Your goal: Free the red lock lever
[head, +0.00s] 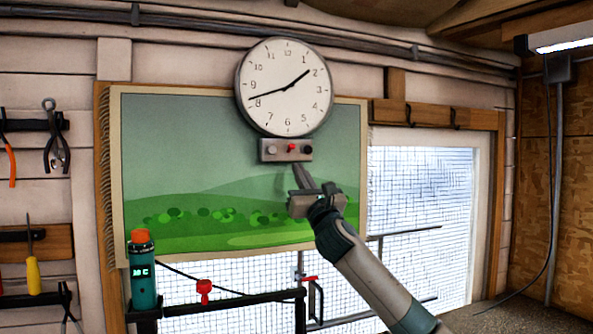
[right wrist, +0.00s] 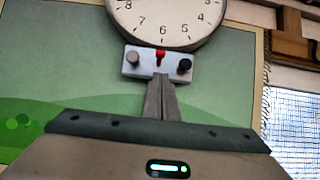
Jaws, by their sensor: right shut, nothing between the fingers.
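A small grey control box (head: 267,152) hangs on the wall under the clock, with a red lever (head: 291,147) in its middle between two knobs. In the right wrist view the box (right wrist: 145,69) shows a grey knob on the left, a black knob on the right and the red lever (right wrist: 160,55) between them. My right gripper (head: 302,172) is shut and empty. Its fingertips point up at the box, just below the red lever in the picture; I cannot tell whether they touch the box. My left gripper is not in view.
A round wall clock (head: 285,88) is above the box, and a green landscape hanging (head: 180,180) is behind it. Below are a black rail (head: 240,304), a red knob (head: 203,288) and a teal canister (head: 143,285). Pliers (head: 55,140) hang at left; a window (head: 425,215) is at right.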

